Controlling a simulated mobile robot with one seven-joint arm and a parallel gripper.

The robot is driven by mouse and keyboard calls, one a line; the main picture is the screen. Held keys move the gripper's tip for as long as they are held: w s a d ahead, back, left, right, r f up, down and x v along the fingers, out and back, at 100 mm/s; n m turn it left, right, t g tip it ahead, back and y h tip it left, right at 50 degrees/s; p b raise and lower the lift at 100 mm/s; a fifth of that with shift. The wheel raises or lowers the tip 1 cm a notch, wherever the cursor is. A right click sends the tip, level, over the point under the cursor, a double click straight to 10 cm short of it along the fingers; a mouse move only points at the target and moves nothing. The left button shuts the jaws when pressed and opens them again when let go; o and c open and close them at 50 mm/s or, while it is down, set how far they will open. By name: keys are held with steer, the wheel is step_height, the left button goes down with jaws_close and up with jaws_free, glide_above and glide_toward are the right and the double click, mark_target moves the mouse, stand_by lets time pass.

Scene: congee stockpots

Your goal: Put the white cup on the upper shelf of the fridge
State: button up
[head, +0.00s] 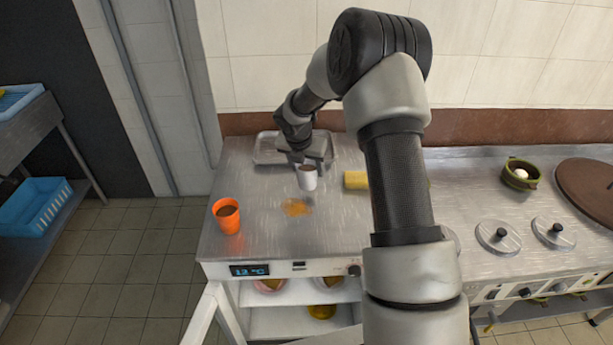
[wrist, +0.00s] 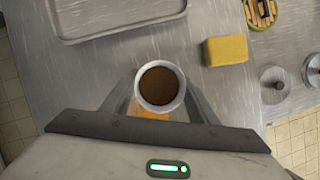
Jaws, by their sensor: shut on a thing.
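The white cup (head: 307,181), full of brown liquid, is upright at the left part of the steel counter. In the wrist view the cup (wrist: 160,104) sits between the two fingers of my gripper (wrist: 160,92), which is shut on it. My gripper (head: 306,165) reaches the cup from behind in the head view. I cannot tell whether the cup's base touches the counter. The fridge (head: 285,268) is under the counter, its front showing a 12 °C display. Its upper shelf (head: 300,297) is partly visible and holds bowls (head: 270,286); the shelf's depth is hidden.
An orange cup (head: 229,217) with brown contents stands near the counter's left front. A yellow bowl (head: 321,311) is on the lower shelf.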

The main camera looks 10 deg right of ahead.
steer(key=shift+f, duration=1.65)
steer(key=shift+f, duration=0.2)
steer(key=o, duration=1.2)
